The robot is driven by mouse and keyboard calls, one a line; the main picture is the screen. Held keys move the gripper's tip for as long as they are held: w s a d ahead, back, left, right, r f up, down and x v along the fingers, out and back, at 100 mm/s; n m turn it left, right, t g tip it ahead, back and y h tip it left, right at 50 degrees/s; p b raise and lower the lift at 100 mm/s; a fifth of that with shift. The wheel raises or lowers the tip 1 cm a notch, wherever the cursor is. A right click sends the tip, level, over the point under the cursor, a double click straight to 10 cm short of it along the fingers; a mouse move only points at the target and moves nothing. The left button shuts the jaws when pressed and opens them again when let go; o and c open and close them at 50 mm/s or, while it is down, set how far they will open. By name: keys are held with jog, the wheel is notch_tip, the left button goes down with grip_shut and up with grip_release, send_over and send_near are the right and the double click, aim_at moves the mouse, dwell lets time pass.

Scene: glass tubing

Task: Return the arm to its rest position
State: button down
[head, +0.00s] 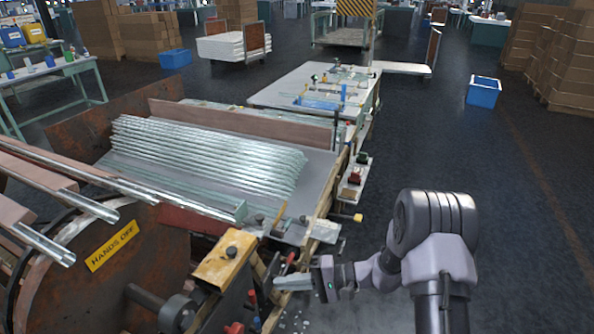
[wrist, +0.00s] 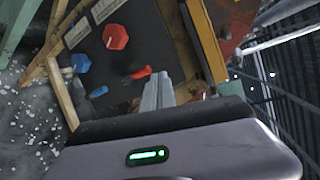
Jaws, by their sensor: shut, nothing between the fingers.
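My gripper (head: 294,283) shows in the head view at the lower middle, beside the front edge of the machine. My arm reaches to it from the lower right. The gripper is shut, with nothing held. In the wrist view its closed grey fingers (wrist: 158,92) point at a dark control panel (wrist: 92,40). The panel carries a red knob (wrist: 115,36), a blue knob (wrist: 81,63) and a red lever (wrist: 138,73). Whether the fingertips touch anything cannot be told.
Glass tubes (head: 205,155) lie on a tray left of my arm. A rusty drum with a "HANDS OFF" sign (head: 111,246) stands at lower left. A workbench (head: 310,88) extends behind. The dark floor (head: 470,150) on the right is open, with a blue bin (head: 484,92) farther back.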

jog(key=s+d+r+n+g+h, duration=0.1)
jog(key=s+d+r+n+h, duration=0.15)
jog(key=s+r+h, duration=0.75)
jog(key=s+d+r+m+t+h, duration=0.3)
jog(key=s+d+r+t, duration=0.3)
jog(key=s+d+r, duration=0.4)
jog(key=v, duration=0.4)
jog(key=shift+s+a, duration=0.15)
jog(key=shift+s, duration=0.35)
